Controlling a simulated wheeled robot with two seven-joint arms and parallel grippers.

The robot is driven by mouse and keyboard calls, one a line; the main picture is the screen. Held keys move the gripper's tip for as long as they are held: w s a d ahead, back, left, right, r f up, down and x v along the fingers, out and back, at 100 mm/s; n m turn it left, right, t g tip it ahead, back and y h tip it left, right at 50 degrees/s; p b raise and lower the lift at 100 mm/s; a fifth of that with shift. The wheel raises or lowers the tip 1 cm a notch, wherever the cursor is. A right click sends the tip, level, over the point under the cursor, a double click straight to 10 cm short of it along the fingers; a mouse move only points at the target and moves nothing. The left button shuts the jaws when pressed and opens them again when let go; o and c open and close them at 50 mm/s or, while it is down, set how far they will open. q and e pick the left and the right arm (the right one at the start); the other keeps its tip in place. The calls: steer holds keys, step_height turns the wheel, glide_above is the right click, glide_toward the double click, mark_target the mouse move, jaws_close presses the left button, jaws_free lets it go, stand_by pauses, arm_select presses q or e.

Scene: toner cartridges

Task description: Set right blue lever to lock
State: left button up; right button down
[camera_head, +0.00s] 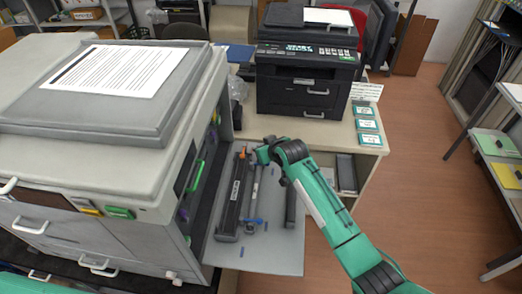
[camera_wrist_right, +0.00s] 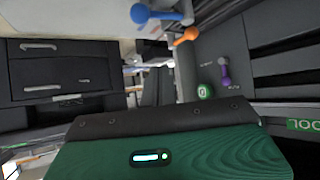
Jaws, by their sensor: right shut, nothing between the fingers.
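A blue round-ended lever (camera_wrist_right: 150,14) shows at the top of the right wrist view, beside the copier's dark inner face. An orange lever (camera_wrist_right: 186,36) is just right of it and lower. The large copier (camera_head: 95,170) stands at the left of the head view with its side open. My right gripper (camera_head: 257,153) is in front of that opening, above the lowered side panel (camera_head: 270,255). Its dark fingers (camera_wrist_right: 157,78) are shut and empty, and they appear apart from the blue lever. My left gripper is out of view.
A long dark cartridge (camera_head: 234,195) lies on the lowered panel. A black printer (camera_head: 305,75) stands on the table behind. The floor (camera_head: 420,160) at right is clear.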

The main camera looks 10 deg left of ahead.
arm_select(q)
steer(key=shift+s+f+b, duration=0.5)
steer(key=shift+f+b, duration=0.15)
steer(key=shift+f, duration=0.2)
arm_select(e)
steer(key=s+r, duration=0.4)
steer(key=s, duration=0.1)
steer(key=shift+s, duration=0.15)
steer(key=shift+a+f, duration=0.1)
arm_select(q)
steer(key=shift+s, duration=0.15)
